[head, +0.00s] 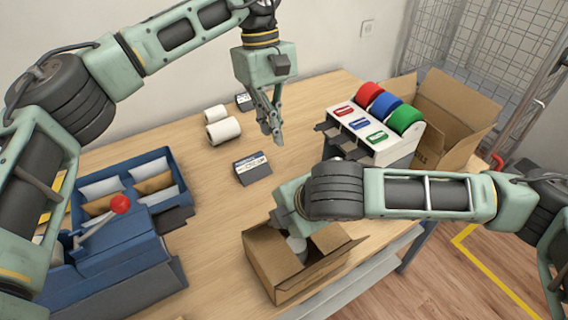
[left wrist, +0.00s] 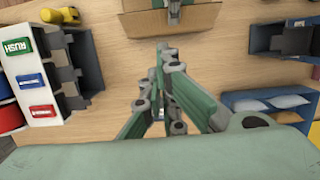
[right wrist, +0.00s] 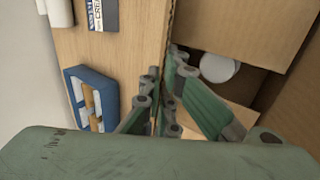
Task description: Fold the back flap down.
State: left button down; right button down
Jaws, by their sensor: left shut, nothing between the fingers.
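An open cardboard box (head: 283,280) stands at the front of the table, with a flap (head: 336,258) sticking out on its right. It also shows at the top of the left wrist view (left wrist: 195,22). In the right wrist view a white round item (right wrist: 220,66) lies inside it. My right gripper (right wrist: 162,88) is at the box's back edge; my right arm hides much of the back flap, and I cannot tell whether the fingers grip cardboard. My left gripper (head: 273,132) is shut and empty above the table, behind the box and apart from it.
A dispenser with red, blue and green rolls (head: 385,125) stands at the back right before another open box (head: 450,110). A blue tray of parcels (head: 135,185) is at the left. White rolls (head: 222,130) and a small labelled block (head: 252,168) lie mid-table.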

pick_arm(q)
jog(key=s+d+x, duration=0.1)
jog(key=s+x, duration=0.1)
jog(key=x, duration=1)
jog(key=shift+s+d, duration=0.15)
jog(key=shift+d, duration=0.2)
jog(key=shift+s, duration=0.1)
jog(key=shift+s+d+f, duration=0.2)
jog(key=shift+s+d, duration=0.15)
jog(key=shift+s, duration=0.15)
pick_arm(e)
jog(key=c, duration=2)
grip_release()
pick_arm(q)
jog(key=shift+w, duration=0.1)
pick_arm(e)
jog(key=shift+r, duration=0.1)
